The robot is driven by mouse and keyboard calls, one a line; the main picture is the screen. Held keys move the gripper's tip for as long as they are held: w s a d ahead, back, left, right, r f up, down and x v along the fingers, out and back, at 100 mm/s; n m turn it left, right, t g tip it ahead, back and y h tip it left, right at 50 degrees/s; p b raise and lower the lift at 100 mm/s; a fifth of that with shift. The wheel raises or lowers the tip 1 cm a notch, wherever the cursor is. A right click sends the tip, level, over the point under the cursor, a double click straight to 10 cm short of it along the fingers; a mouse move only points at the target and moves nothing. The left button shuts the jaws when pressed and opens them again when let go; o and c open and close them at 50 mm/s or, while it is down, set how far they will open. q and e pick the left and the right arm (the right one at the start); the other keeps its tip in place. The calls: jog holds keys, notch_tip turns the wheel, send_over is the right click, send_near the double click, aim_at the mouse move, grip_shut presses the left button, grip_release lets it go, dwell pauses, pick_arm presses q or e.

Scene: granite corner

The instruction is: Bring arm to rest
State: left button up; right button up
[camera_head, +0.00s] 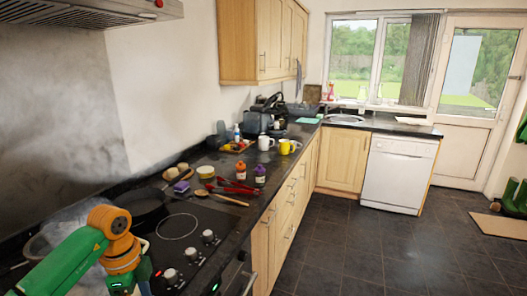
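My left arm, green with an orange joint, comes in from the lower left of the head view, over the near end of the stove. Its gripper cannot be made out; only the arm links and a dark green part at the bottom edge show. My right arm and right gripper are not in view. I see nothing held.
A dark pan (143,201) sits on the black hob (178,226), with knobs along its right side.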

pick_arm(q)
jog(key=w+d+m+t+h, duration=0.15)
jog(key=d+m+h, duration=0.7)
jog(key=d, duration=1.45)
jog(key=d+r+n+t+h, duration=0.4)
jog(key=d+r+t+h, duration=0.25)
jog(key=r+h, duration=0.3)
jog(key=w+a+f+n+t+y, duration=0.1)
jog(key=w+a+n+t+y, duration=0.1)
jog(key=a+n+t+y, duration=0.5)
jog(key=w+a+f+n+t+y, duration=0.1)
jog(key=w+a+n+t+y, duration=0.1)
jog(key=a+n+t+y, duration=0.55)
jog(key=s+a+f+n+g+y, duration=0.5)
jog(key=f+g, duration=0.3)
jog(key=f, duration=0.3)
jog(key=s+a+f+m+g+h, duration=0.1)
jog(key=s+f+g, duration=0.45)
jog(key=s, duration=0.45)
jog(key=s+f+g, duration=0.5)
jog(key=s+f, duration=0.2)
jog(key=s, duration=0.3)
notch_tip(320, 180, down, 16)
jog(key=s+g, duration=0.1)
jog(key=s, duration=0.1)
jog(key=s+a+f+g, duration=0.1)
jog(key=s+a+f, duration=0.1)
jog(key=s+f, duration=0.8)
jog(key=shift+s+a+g, duration=0.3)
jog(key=shift+s, duration=0.9)
